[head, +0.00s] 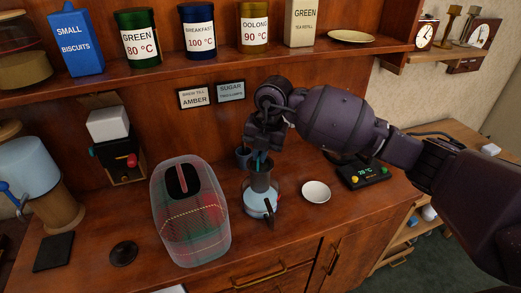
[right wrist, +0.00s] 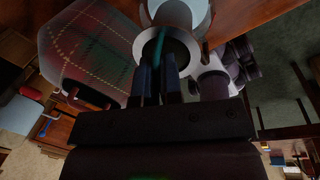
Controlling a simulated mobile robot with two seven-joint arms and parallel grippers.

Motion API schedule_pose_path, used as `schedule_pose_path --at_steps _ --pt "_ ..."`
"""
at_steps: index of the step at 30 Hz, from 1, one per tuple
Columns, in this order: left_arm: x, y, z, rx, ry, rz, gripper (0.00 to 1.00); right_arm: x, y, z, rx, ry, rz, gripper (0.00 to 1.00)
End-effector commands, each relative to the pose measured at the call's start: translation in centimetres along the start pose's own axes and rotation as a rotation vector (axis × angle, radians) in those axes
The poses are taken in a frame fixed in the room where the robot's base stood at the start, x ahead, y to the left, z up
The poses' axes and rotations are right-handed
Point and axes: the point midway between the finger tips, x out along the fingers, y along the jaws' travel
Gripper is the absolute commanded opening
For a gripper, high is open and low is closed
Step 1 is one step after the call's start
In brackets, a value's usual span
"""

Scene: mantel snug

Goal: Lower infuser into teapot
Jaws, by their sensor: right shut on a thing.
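The infuser (head: 263,180) is a grey cylinder with a teal handle, upright at the teapot's mouth in the head view. My right gripper (head: 262,150) is shut on the handle from above. The glass teapot (head: 258,205), with a pale blue lower part and a dark handle, stands on the counter. The infuser's lower end overlaps the teapot; how deep it sits is hard to tell. In the right wrist view, the infuser's pale rim (right wrist: 184,50) shows just beyond my right fingertips (right wrist: 159,72). My left gripper is not in view.
A plaid cosy (head: 190,225) stands close left of the teapot. A white dish (head: 316,191) and a black device with a lit display (head: 362,173) are to the right. A dark lid-like disc (head: 123,253) lies at front left. A shelf of canisters (head: 138,38) hangs above.

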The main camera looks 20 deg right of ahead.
Motion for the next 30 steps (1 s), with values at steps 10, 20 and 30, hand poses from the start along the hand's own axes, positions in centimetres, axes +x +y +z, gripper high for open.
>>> schedule_pose_path --at_steps 10,20,30 --pt "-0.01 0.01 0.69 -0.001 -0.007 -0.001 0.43 0.69 -0.14 0.02 0.0 0.0 0.0 0.0" --pt "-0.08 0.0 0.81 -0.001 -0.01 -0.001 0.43 0.67 -0.13 0.01 0.0 0.0 0.0 0.36" --pt "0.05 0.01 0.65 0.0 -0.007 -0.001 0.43 0.4 -0.12 0.02 0.0 0.0 0.0 0.36"
